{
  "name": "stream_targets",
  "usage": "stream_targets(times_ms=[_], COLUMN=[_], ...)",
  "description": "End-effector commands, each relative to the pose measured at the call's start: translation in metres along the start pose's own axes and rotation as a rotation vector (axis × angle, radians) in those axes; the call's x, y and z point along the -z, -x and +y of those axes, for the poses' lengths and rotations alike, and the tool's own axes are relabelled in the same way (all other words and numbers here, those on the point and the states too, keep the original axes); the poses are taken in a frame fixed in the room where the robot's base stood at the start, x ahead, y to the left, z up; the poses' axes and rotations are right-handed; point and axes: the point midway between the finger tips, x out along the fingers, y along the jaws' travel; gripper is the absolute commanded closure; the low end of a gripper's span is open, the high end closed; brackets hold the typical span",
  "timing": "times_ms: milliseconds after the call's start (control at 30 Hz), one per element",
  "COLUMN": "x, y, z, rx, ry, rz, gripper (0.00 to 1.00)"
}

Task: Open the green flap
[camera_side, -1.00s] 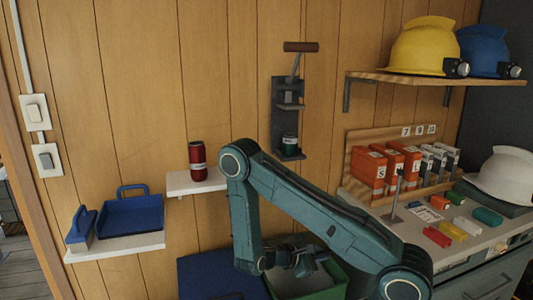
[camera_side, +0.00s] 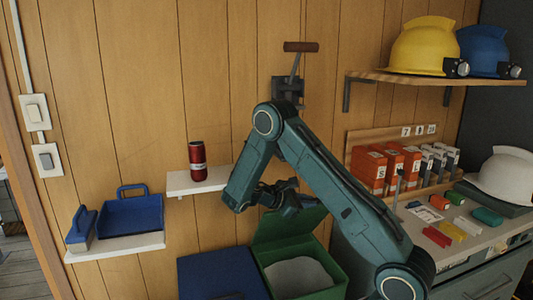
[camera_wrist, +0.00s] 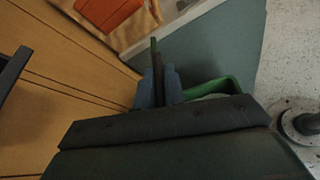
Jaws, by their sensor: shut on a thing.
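The green flap (camera_side: 285,224) stands raised at the back of an open green bin (camera_side: 335,276) low by the wall. The bin's grey inside shows below it. My gripper (camera_side: 298,204) is at the flap's upper edge and shut on it. In the wrist view, my blue-grey fingers (camera_wrist: 158,85) close on a thin, dark green edge of the flap (camera_wrist: 155,55). A green rim (camera_wrist: 220,86) shows to the right of them.
A blue bin (camera_side: 215,272) stands left of the green one. A white shelf with a red can (camera_side: 198,161) is left of my gripper. A cluttered counter (camera_side: 410,226) is to the right.

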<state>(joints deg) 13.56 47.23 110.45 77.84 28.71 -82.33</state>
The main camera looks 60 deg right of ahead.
Motion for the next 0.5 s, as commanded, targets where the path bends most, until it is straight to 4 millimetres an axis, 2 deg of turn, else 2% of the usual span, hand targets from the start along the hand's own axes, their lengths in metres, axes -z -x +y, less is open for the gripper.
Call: stream_targets(times_ms=[200, 500], x=[-0.005, -0.007], y=[0.002, 0.003], z=[0.028, 0.045], rx=[0.003, 0.003], ry=[-0.009, -0.007], rz=[0.000, -0.001], gripper=[1.00, 1.00])
